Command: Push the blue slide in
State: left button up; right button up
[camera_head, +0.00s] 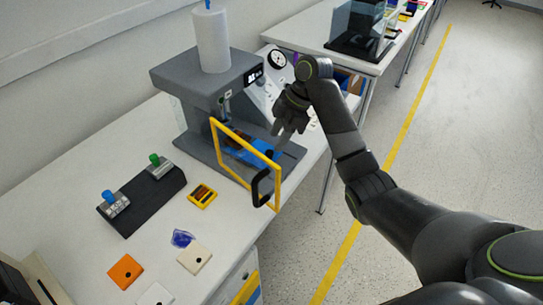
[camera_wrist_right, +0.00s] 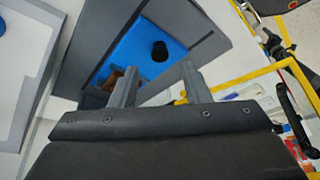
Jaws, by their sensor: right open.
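The blue slide (camera_head: 264,150) lies low in the opening of a grey press-like machine (camera_head: 205,85), behind a yellow frame. In the right wrist view the blue slide (camera_wrist_right: 135,52) carries a black round knob (camera_wrist_right: 160,51), with a brown part beside it. My right gripper (camera_head: 278,140) is over the slide at the machine's right side, fingers pointing down. In the wrist view its two fingers (camera_wrist_right: 158,72) are apart with nothing between them, and the knob shows beyond their tips. I cannot tell whether they touch anything. My left gripper is out of view.
The yellow frame (camera_head: 216,148) with a black handle (camera_head: 262,188) stands out in front of the machine, close to my gripper. A dark block with knobs (camera_head: 143,198), a yellow tray (camera_head: 202,195) and small tiles (camera_head: 126,271) lie on the table. The table's right edge is near.

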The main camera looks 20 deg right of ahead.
aim_at(270, 152)
jog(key=b+x, duration=0.1)
jog(key=x, duration=0.1)
jog(key=shift+a+f, duration=0.1)
jog(key=shift+f, duration=0.15)
jog(key=shift+x, duration=1.35)
grip_shut()
